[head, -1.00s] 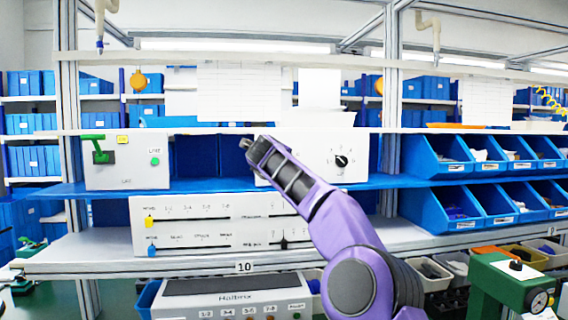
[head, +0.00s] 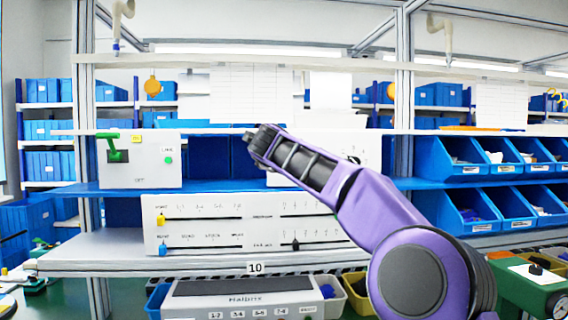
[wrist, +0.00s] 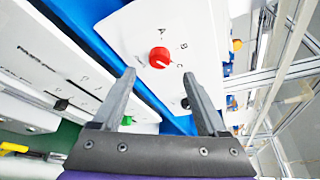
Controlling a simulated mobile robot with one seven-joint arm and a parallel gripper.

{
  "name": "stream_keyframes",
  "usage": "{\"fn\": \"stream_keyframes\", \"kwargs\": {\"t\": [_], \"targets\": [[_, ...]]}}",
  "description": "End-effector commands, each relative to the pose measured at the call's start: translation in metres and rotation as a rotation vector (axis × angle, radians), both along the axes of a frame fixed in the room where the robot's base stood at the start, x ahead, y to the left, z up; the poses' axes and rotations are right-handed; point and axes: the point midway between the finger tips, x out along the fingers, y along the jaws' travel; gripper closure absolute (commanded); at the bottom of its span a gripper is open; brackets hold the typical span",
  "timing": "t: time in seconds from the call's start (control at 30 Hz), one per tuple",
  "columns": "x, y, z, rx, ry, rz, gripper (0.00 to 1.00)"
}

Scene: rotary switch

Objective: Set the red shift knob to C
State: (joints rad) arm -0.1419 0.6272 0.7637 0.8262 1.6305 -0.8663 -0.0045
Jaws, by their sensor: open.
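The red shift knob (wrist: 159,57) is round and sits on a white panel (wrist: 135,25) in the wrist view. Letters A, B and C are printed around it. A pale mark shows on the knob, but I cannot tell surely which letter it points to. My gripper (wrist: 159,77) is open and empty, its two fingers spread, with the knob seen between and just beyond the fingertips, apart from them. In the head view my gripper (head: 252,138) is in front of the left end of the white box (head: 280,180), and my arm hides the red knob.
A black knob (head: 354,160) is on the same box, right of my arm. A box with a green lever (head: 113,152) stands left on the blue shelf. A slider panel (head: 190,230) is below. Blue bins (head: 460,165) fill the right.

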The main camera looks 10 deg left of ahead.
Motion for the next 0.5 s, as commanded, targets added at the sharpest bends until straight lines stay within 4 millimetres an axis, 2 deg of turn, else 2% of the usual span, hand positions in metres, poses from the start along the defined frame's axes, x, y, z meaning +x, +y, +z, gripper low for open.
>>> {"fn": "stream_keyframes", "kwargs": {"t": [0.03,0.3,0.5], "targets": [[-0.011,0.0,0.002,-0.001,-0.004,0.001,0.24],[-0.066,0.004,0.014,0.0,-0.003,0.001,0.24],[-0.096,0.005,0.02,0.002,-0.001,-0.001,0.24]]}}
